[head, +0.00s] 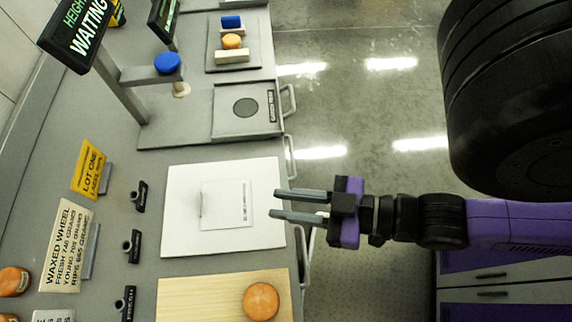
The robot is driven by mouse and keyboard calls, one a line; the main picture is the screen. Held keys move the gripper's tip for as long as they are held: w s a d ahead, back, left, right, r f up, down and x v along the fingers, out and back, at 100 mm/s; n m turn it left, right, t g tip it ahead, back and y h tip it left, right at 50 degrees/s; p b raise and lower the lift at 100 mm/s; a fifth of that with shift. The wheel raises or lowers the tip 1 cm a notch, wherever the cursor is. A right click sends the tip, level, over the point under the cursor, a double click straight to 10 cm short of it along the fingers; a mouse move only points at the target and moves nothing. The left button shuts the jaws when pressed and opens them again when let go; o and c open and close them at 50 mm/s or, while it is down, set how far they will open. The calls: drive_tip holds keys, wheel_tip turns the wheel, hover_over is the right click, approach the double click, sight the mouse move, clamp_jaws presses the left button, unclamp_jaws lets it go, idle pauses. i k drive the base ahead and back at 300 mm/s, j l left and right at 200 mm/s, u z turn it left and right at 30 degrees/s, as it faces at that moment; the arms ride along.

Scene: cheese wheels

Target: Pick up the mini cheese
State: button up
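My gripper (275,205) reaches in from the right with its two grey fingers apart and nothing between them. Its tips are over or near the right edge of a white board (180,235). No label marks a mini cheese. An orange round cheese (261,301) lies on a wooden board (190,300), below my gripper in the picture and apart from it. A smaller-looking orange round (232,41) sits on a grey tray (250,62) at the top, between pale blocks. I cannot tell which round is the mini cheese.
Signs (66,245), small black-labelled holders (134,246) and another orange round (12,281) line the left. Counter handles (290,100) stick out. The floor beyond is open.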

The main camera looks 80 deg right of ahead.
sight(231, 41)
drive_tip(key=k+l+z, duration=0.2)
drive_tip(key=l, duration=0.45)
drive_tip(key=l+z, duration=0.2)
drive_tip(key=l, duration=0.45)
drive_tip(key=i+l, duration=0.15)
drive_tip(key=l, duration=0.2)
drive_tip(key=i+l, duration=0.1)
drive_tip(key=l, duration=0.25)
drive_tip(key=i+l, duration=0.15)
drive_tip(key=l, duration=0.2)
drive_tip(key=i+l+u, duration=0.1)
drive_tip(key=l, duration=0.25)
drive_tip(key=i+l, duration=0.15)
drive_tip(key=l, duration=0.2)
drive_tip(key=u, duration=0.5)
drive_tip(key=l+u, duration=0.1)
drive_tip(key=u, duration=0.85)
drive_tip(key=l+u, duration=0.1)
drive_tip(key=u, duration=0.35)
